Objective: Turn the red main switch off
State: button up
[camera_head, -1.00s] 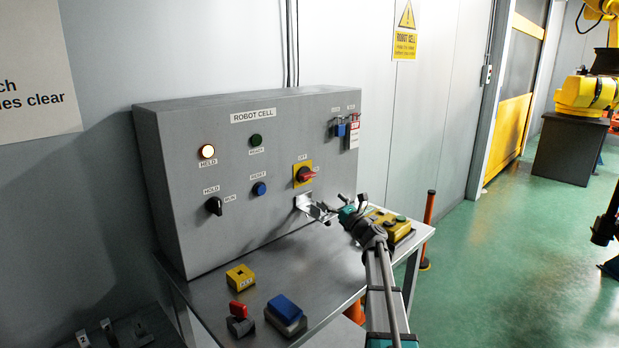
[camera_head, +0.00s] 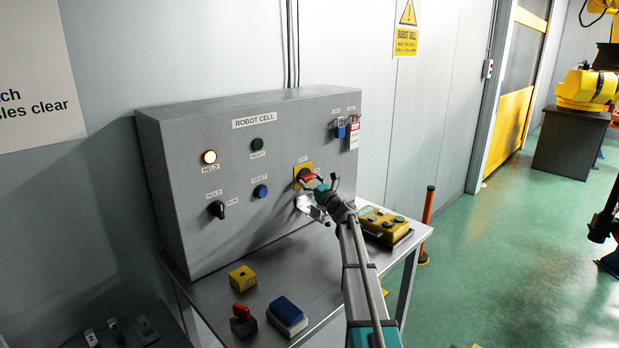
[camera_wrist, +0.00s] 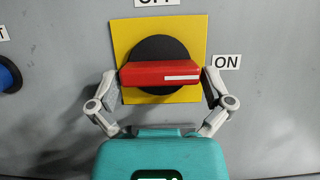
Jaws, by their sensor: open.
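The red main switch (camera_wrist: 160,74) has a bar handle on a black round base with a yellow square plate. Its handle lies level and its white line points right toward the ON label (camera_wrist: 228,62). An OFF label (camera_wrist: 157,2) is partly cut off above the plate. My gripper (camera_wrist: 162,87) is open, with one finger by each end of the handle. I cannot tell whether the fingers touch it.
The grey panel (camera_head: 185,160) also carries a lit lamp (camera_head: 209,157), a blue reset button (camera_head: 260,191), a black hold/run knob (camera_head: 217,209) and padlocks (camera_head: 340,128). A yellow pendant (camera_head: 383,222) and loose parts such as a blue-topped block (camera_head: 287,311) lie on the metal table.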

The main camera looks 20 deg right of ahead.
jog(key=shift+w, duration=0.1)
jog(key=c, duration=0.8)
